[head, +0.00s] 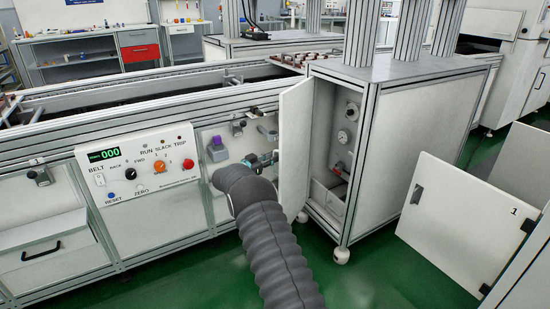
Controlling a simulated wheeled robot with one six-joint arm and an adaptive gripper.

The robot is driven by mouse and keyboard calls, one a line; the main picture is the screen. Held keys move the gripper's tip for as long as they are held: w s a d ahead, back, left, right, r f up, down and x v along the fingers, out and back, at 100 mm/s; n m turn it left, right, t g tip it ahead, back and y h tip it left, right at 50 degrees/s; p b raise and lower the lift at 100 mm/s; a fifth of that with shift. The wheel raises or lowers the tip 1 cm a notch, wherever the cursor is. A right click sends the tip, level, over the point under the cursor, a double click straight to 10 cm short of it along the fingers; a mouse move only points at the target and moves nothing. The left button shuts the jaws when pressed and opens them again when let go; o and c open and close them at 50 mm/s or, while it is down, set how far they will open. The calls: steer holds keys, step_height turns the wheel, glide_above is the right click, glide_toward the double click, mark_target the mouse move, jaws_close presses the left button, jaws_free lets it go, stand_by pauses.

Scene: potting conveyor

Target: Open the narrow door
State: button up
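The narrow door (295,148) is a tall white panel on the cabinet at the middle right. It stands swung open, its face turned toward the left. Behind it the narrow compartment (322,125) shows round fittings, a red-marked part and a grey bin low down. My arm, in a grey ribbed sleeve, reaches up from the bottom. My gripper (262,160) is just left of the door, low beside the panel. It is small and mostly hidden by the sleeve, so I cannot tell whether its fingers are open or whether it touches the door.
The conveyor control panel (140,168) with buttons and a green display is at the left. Small fittings, one purple-topped (217,149), stick out near my arm. At the right stands a white panel marked 1 (466,219). Green floor (385,275) is clear before the cabinet.

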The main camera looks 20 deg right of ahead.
steer(key=v, duration=1)
steer(key=shift+a, duration=0.2)
steer(key=shift+s, duration=0.1)
